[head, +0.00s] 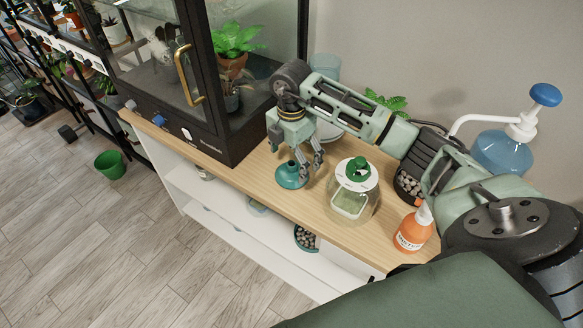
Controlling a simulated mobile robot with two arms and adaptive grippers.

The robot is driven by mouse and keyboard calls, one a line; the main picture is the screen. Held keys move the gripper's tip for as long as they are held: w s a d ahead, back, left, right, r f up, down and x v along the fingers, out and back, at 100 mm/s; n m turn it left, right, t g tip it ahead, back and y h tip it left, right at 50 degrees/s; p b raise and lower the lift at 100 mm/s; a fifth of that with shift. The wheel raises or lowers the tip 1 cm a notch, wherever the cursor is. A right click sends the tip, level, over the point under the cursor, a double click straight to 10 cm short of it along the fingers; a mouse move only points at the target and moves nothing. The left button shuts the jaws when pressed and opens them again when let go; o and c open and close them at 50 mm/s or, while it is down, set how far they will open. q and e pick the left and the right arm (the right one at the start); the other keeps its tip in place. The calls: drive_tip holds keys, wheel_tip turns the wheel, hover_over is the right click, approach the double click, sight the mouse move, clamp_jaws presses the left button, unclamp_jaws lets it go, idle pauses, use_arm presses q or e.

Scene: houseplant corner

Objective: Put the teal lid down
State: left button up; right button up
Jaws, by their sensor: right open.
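The teal lid (289,177), round with a raised middle, sits on the wooden counter (265,198) in front of the dark glass cabinet. My right gripper (308,168) points down just above and beside it, at its right. The fingers are open with nothing held between them. They overlap the lid's right edge in this view, so I cannot tell whether they touch it. My left gripper is out of view.
A glass jar (347,209) with a white-and-green top stands right of the lid. An orange bottle (411,233), a pot of pebbles (408,184) and a blue pump bottle (502,153) are farther right. Bare counter lies in front of the lid.

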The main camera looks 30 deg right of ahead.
sight(292, 163)
wheel_tip(292, 163, up, 8)
drive_tip(key=shift+b, duration=0.4)
idle(0.3)
